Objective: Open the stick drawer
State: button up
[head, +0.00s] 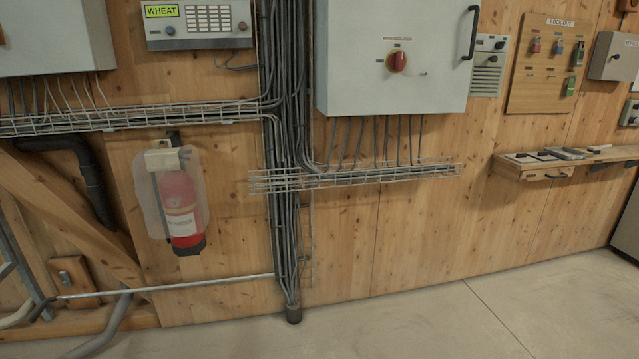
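A small wooden drawer (545,175) sits under a narrow wall shelf (510,167) at the right of the head view. Its front has a dark handle, and it looks shut. I cannot read any label on it, so I cannot tell for sure that it is the stick drawer. My gripper is not in view, and no part of my arm shows.
A grey cabinet (350,62) with a red switch hangs mid-wall. Cable trays and a vertical cable bundle (284,170) run along the wall. A fire extinguisher (180,205) hangs at left. A lockout board (545,65) hangs above the shelf. The concrete floor (470,315) is clear.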

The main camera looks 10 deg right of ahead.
aim_at(562, 172)
jog(key=i+z, duration=0.35)
jog(key=i, duration=0.25)
jog(key=i+z, duration=0.35)
jog(key=i, duration=0.25)
jog(key=i+j+z, duration=0.35)
jog(key=i, duration=0.2)
jog(key=i+l+z, duration=0.25)
jog(key=i, duration=0.4)
jog(key=i+z, duration=0.3)
jog(key=i, duration=0.3)
jog(key=i+u, duration=0.15)
jog(key=i, duration=0.45)
jog(key=i+l+u, duration=0.15)
jog(key=i, duration=0.4)
